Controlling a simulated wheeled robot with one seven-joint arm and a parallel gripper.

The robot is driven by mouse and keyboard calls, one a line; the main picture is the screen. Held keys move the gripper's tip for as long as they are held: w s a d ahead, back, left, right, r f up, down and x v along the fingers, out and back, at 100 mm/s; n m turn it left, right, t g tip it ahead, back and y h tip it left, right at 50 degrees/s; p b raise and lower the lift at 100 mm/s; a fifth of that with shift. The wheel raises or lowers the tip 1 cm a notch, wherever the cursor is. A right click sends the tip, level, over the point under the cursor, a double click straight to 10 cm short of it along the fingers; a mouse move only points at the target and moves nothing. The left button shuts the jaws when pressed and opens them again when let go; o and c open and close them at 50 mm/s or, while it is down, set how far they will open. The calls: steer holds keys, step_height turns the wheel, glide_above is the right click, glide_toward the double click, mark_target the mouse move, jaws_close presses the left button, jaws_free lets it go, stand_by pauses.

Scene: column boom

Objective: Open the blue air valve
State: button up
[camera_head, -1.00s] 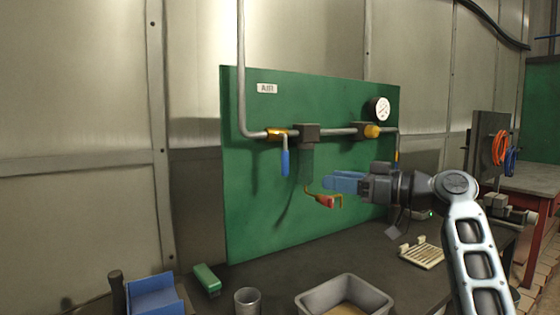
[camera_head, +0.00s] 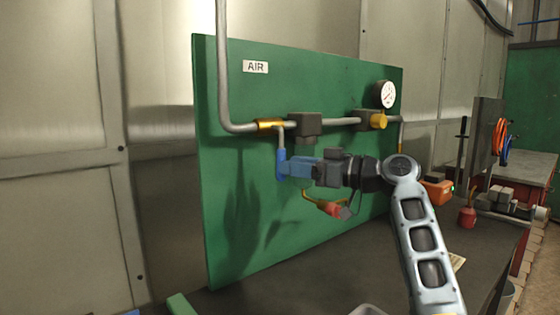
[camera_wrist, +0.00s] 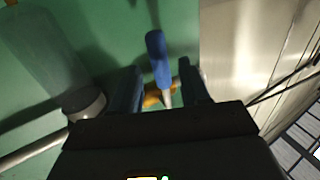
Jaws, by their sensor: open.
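The air valve has a brass body (camera_head: 271,124) on the grey pipe and a lever with a blue grip (camera_head: 281,158). The lever hangs straight down, crosswise to the pipe. My gripper (camera_head: 290,168) is at the lever's lower part, reaching in from the right with its blue fingers. In the wrist view the blue grip (camera_wrist: 158,52) shows between the two open fingers (camera_wrist: 160,68), with a visible gap on both sides. The brass body also shows there, behind the lever (camera_wrist: 155,98). The fingertips partly hide the grip's lower end in the head view.
The green panel (camera_head: 230,210) lies close behind my fingers. A filter block (camera_head: 304,125) sits just right of the valve, with a yellow regulator knob (camera_head: 378,121) and gauge (camera_head: 388,94) farther right. A red coupling (camera_head: 328,208) hangs below my gripper.

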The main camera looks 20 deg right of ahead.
mark_target(281, 178)
steer(key=shift+p+x, duration=0.35)
steer(key=shift+x, duration=1.65)
steer(key=shift+c, duration=0.3)
jaws_close()
